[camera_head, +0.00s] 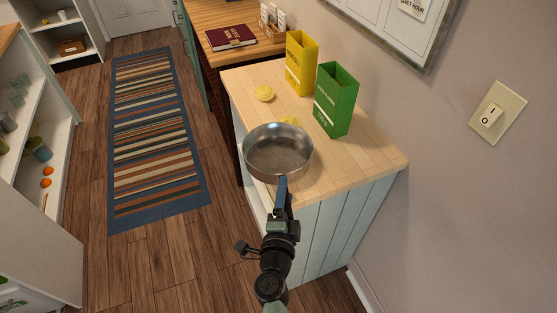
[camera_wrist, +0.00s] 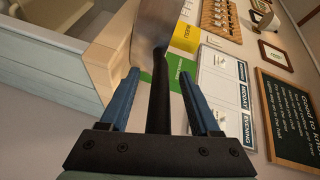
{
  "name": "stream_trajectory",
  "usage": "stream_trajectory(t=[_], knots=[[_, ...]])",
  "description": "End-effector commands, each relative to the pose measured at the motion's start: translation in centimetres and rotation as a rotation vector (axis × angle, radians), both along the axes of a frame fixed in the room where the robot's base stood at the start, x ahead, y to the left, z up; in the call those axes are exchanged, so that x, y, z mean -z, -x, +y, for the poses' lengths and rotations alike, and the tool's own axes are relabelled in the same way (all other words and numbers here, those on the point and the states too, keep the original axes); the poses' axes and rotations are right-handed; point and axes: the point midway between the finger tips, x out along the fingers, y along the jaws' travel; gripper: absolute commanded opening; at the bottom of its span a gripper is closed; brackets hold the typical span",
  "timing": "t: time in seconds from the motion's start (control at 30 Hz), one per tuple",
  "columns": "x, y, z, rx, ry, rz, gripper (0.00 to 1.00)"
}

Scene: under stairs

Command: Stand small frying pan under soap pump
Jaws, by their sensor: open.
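The small frying pan (camera_head: 278,150) is silvery metal and shows at the front left edge of the wooden counter top, its open side up. I cannot tell whether its base rests on the counter. Its handle points toward my gripper (camera_head: 281,192). In the wrist view, the dark handle (camera_wrist: 160,100) runs between the two blue fingers of my gripper (camera_wrist: 159,73). The fingers are open, with a gap on each side of the handle. The pan's body (camera_wrist: 150,38) is beyond the fingertips, partly cut off by the frame. I see no soap pump in either view.
A yellow box (camera_head: 301,63) and green box (camera_head: 336,100) stand on the counter (camera_head: 375,160) behind the pan. A yellow round item (camera_head: 264,93) lies near its left edge; another is partly hidden by the pan. A wall is at right. Floor with a striped rug (camera_head: 155,140) is left.

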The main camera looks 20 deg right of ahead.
Motion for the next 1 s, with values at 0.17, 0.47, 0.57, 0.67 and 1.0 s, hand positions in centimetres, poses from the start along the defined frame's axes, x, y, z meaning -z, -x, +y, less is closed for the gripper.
stream_trajectory(t=[0.17,0.47,0.57,0.67,1.0], knots=[[0.03,-0.06,-0.06,0.0,0.0,0.001,0.63],[0.02,-0.04,-0.03,0.0,0.0,0.001,0.18],[0.02,-0.04,-0.03,0.0,0.0,0.001,0.0],[0.02,-0.03,-0.03,0.0,0.0,0.001,0.0],[0.02,-0.03,-0.02,0.0,0.0,0.001,0.0]])
